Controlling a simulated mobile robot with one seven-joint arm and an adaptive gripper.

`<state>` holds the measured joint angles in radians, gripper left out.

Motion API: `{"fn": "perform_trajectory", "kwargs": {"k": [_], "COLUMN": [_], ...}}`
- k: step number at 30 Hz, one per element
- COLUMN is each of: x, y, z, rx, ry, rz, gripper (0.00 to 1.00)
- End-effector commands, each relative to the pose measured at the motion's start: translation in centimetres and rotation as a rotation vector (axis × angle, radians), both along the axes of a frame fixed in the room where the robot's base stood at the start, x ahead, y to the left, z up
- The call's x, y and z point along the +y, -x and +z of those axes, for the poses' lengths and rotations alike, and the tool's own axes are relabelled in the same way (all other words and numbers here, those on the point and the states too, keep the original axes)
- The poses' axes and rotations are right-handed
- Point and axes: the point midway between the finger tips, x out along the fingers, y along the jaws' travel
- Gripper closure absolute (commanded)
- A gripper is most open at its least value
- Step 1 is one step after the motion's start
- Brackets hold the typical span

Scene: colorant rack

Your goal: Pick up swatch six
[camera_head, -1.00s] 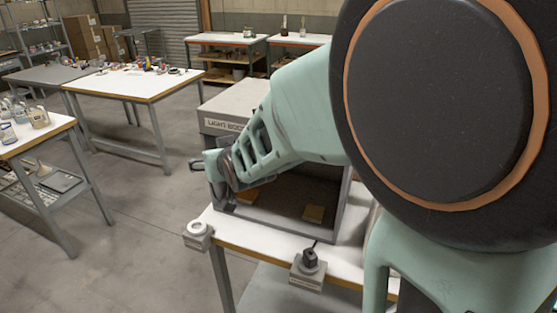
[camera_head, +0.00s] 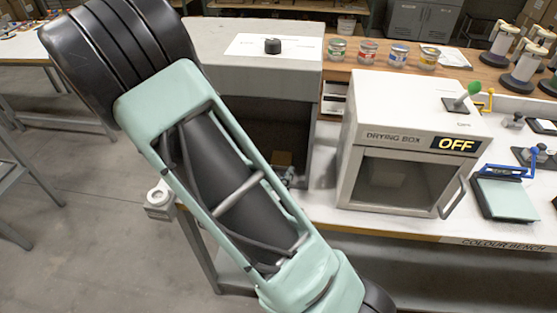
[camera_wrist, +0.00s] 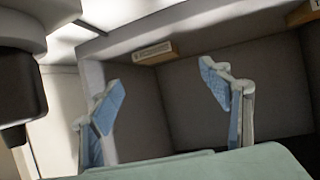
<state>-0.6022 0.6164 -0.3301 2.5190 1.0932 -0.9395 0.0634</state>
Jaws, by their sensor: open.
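My gripper (camera_wrist: 160,78) shows in the wrist view with its two blue-padded fingers wide apart and nothing between them. It faces the inside of a grey box. A tan labelled block (camera_wrist: 153,52) lies beyond the fingers, apart from them, its lettering too small to read. Part of a second tan block (camera_wrist: 303,14) shows at the top right corner. I cannot tell which thing is swatch six.
A drying box (camera_head: 400,135) reading OFF stands right of the light box, its door closed. Several paint cans (camera_head: 367,52) stand behind it. A blue-handled device (camera_head: 505,195) sits at the right. The light box walls (camera_wrist: 90,75) surround the gripper's space.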

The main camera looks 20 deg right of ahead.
Motion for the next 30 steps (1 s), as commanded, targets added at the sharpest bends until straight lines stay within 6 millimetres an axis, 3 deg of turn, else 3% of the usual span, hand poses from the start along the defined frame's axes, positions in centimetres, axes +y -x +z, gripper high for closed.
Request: {"fn": "perform_trajectory", "kwargs": {"k": [18,29,30], "x": [-4.6,-5.0,-5.0], "y": [-3.9,-4.5,-4.5], "z": [-3.1,-3.5,-3.5], "rx": [0.001,0.000,0.000], "ry": [-0.001,-0.002,-0.002], "rz": [0.000,0.003,0.003], "gripper": [0.29,0.29,0.33]}}
